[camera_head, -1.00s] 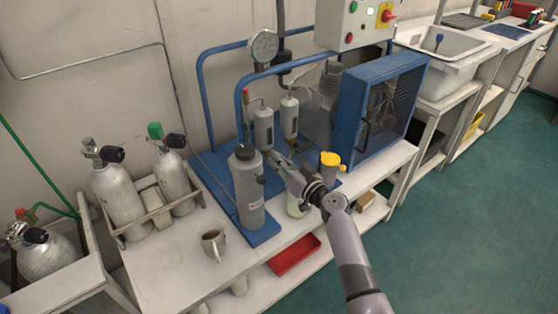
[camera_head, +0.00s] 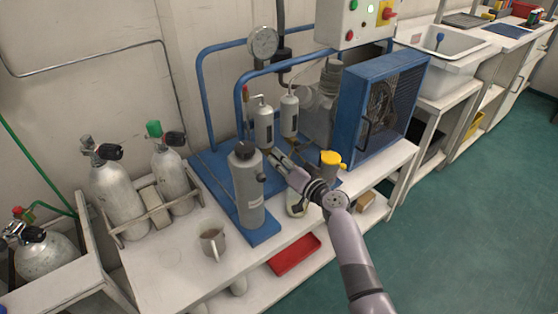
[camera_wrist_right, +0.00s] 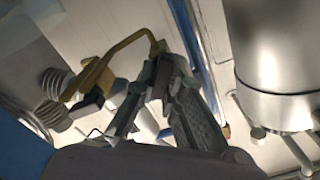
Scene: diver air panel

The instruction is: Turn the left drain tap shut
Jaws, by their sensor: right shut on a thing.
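Two grey upright cylinders hang on the blue-framed compressor, the left one (camera_head: 263,125) and the right one (camera_head: 289,116). My right gripper (camera_head: 271,152) reaches in just below the left cylinder. In the wrist view its fingers (camera_wrist_right: 157,78) are closed together on the left drain tap, which they mostly hide. A bent brass pipe (camera_wrist_right: 128,42) passes close by the fingertips, with a brass fitting and a dark part (camera_wrist_right: 88,98) to the left. The tap's exact angle cannot be told. My left gripper is out of view.
A large grey bottle (camera_head: 247,190) with a black cap stands left of my gripper. A yellow-topped container (camera_head: 330,163) stands to its right, beside the blue fan guard (camera_head: 360,110).

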